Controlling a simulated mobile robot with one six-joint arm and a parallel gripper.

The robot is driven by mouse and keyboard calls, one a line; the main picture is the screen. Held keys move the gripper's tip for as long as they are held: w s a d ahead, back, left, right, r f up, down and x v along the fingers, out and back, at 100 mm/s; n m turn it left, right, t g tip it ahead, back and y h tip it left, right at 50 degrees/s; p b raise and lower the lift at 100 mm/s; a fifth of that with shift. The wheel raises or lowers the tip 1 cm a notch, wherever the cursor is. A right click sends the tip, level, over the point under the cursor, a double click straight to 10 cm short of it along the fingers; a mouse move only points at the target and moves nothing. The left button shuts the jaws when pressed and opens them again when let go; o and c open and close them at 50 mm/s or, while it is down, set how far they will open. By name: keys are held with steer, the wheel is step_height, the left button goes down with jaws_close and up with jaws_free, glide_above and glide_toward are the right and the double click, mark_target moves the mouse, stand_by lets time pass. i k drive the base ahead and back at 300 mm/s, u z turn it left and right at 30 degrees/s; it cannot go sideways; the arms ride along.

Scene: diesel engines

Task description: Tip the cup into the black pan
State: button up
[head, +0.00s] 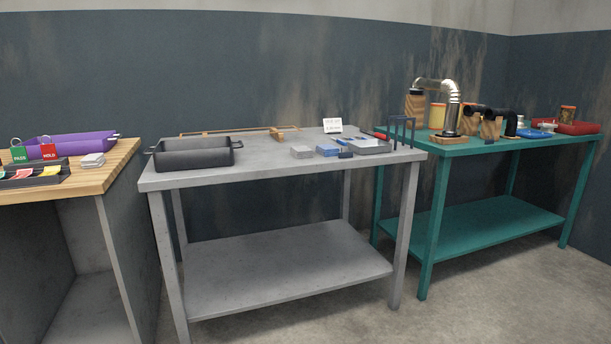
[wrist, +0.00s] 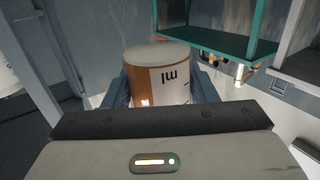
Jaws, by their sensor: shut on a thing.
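The black pan (head: 193,155) stands at the left end of the grey metal table in the head view. It is rectangular with side handles, and its inside floor is mostly hidden by the front wall. In the wrist view my gripper (wrist: 162,84) is shut on the cup (wrist: 172,62), with one dark finger on each side. The cup is pale with an orange-brown section and dark "ml" lettering that appears upside down. Its contents cannot be made out. Neither my gripper nor the cup shows in the head view, so their distance from the pan cannot be told.
A wooden bench (head: 112,165) with a purple pan (head: 75,144) stands left; a green table (head: 455,147) stands right.

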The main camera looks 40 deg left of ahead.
mark_target(169, 155)
steer(key=z, duration=0.65)
steer(key=i, duration=0.15)
steer(key=u, duration=3)
steer(key=i, duration=0.6)
steer(key=z, duration=0.15)
steer(key=k, duration=0.6)
steer(key=u, duration=0.1)
steer(key=i, duration=0.35)
steer(key=u, duration=0.05)
